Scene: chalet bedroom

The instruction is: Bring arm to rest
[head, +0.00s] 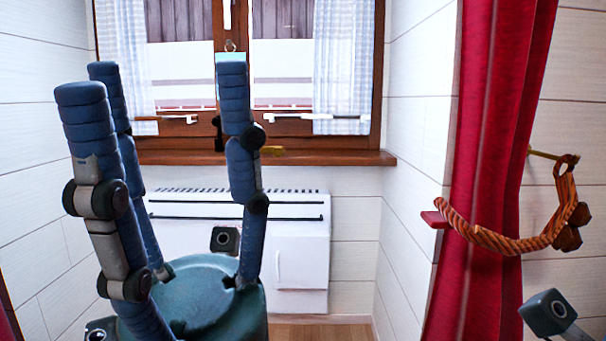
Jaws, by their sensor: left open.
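My left gripper (160,80) is large and close in the left half of the head view. Its three blue segmented fingers point up from a teal palm and stand wide apart. It is open, with nothing between the fingers. The fingers overlap the view of the window and the wall heater behind. Most of my left arm is hidden below the palm. No fingers of my right gripper show; a small grey-teal part at the lower right edge seems to be mine, but I cannot tell which part.
A wooden-framed window (270,157) with checked curtains is behind the gripper. A white heater (300,238) is below it. A red curtain (490,170) with an orange rope tieback (500,243) hangs at right. A little wooden floor (320,332) shows at the bottom.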

